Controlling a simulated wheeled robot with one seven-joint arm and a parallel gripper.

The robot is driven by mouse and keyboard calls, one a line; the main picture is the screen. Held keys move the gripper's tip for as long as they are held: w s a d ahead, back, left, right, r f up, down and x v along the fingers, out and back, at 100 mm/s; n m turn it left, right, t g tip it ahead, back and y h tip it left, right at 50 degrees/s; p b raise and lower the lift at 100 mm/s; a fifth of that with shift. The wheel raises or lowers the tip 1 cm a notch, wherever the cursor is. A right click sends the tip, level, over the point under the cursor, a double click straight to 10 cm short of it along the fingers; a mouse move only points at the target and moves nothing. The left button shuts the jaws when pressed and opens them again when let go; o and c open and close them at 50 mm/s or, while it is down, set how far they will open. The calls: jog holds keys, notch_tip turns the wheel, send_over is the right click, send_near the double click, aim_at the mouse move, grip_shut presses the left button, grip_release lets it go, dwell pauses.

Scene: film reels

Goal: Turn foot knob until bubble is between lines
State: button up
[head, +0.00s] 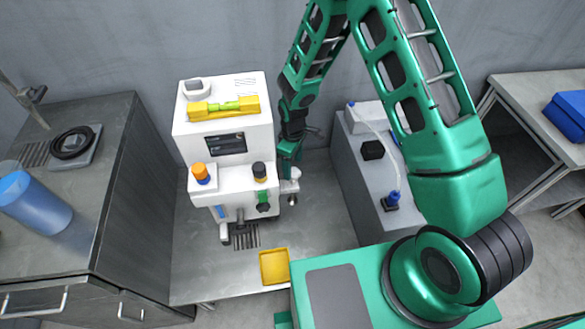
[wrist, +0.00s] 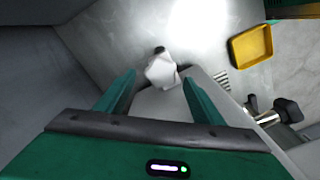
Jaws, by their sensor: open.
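A white machine (head: 222,143) stands on a metal table. A yellow spirit level (head: 222,108) with a green vial (head: 224,105) lies on its top; the bubble and lines are too small to make out. A white foot knob (head: 289,186) sits low at the machine's right side. It also shows in the wrist view (wrist: 161,70), with a dark tip. My gripper (wrist: 159,80) is open, its two green fingers on either side of the knob in that view. I cannot tell whether they touch it. In the head view my gripper (head: 288,168) is just above the knob.
A yellow tray (head: 274,266) lies in front of the machine. An orange knob (head: 200,171) and a black knob (head: 260,170) are on the machine's front. A grey cabinet (head: 365,190) stands to the right; a steel counter with a blue cup (head: 35,203) is left.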

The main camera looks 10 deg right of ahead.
aim_at(293, 171)
notch_tip(293, 171, up, 8)
dwell(0.4)
jog(key=shift+w, duration=0.1)
